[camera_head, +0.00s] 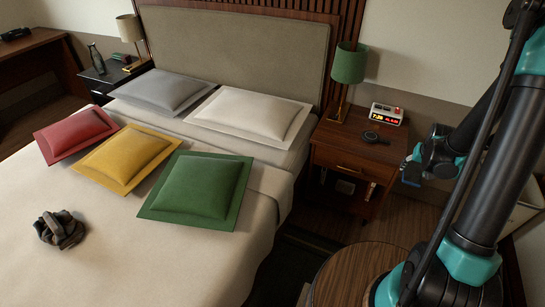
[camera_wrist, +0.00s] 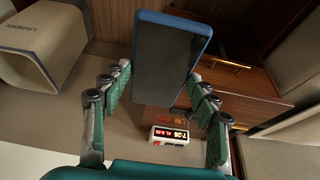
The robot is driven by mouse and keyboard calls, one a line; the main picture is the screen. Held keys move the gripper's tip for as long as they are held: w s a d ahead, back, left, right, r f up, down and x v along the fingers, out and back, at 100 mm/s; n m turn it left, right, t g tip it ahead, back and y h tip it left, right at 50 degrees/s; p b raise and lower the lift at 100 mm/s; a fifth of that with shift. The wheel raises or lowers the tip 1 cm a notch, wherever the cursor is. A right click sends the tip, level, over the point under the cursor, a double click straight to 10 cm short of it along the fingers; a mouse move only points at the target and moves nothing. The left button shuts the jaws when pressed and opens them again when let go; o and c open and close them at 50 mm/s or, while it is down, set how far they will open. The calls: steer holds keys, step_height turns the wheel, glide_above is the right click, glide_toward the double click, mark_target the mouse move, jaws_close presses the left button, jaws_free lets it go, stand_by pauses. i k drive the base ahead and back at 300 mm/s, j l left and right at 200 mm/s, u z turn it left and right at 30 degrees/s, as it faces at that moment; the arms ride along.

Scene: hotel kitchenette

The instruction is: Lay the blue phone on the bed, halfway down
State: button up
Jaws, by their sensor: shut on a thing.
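The blue phone (camera_wrist: 168,62) shows in the wrist view as a dark slab with a blue rim, standing out between the fingers of my gripper (camera_wrist: 160,88). My gripper is shut on it. In the head view my gripper (camera_head: 413,172) hangs to the right of the nightstand, away from the bed; I cannot make out the phone clearly there. The bed (camera_head: 130,275) fills the left and middle of the head view, with a pale cover. Its foot end is cut off by the frame.
Grey, white, red, yellow and green pillows (camera_head: 197,190) lie toward the headboard. A dark crumpled thing (camera_head: 60,230) lies on the cover. The nightstand (camera_head: 350,155) holds a green lamp (camera_head: 347,64), a clock (camera_head: 386,114) and a dark round object (camera_head: 371,137). A round wooden table (camera_head: 350,275) stands in front.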

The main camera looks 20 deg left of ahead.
mark_target(173, 285)
steer(key=k+l+u, duration=0.35)
steer(key=l, duration=0.3)
steer(key=k+l+u, duration=0.35)
steer(key=k+l, duration=0.15)
steer(key=k+u, duration=0.1)
steer(key=u, duration=1.05)
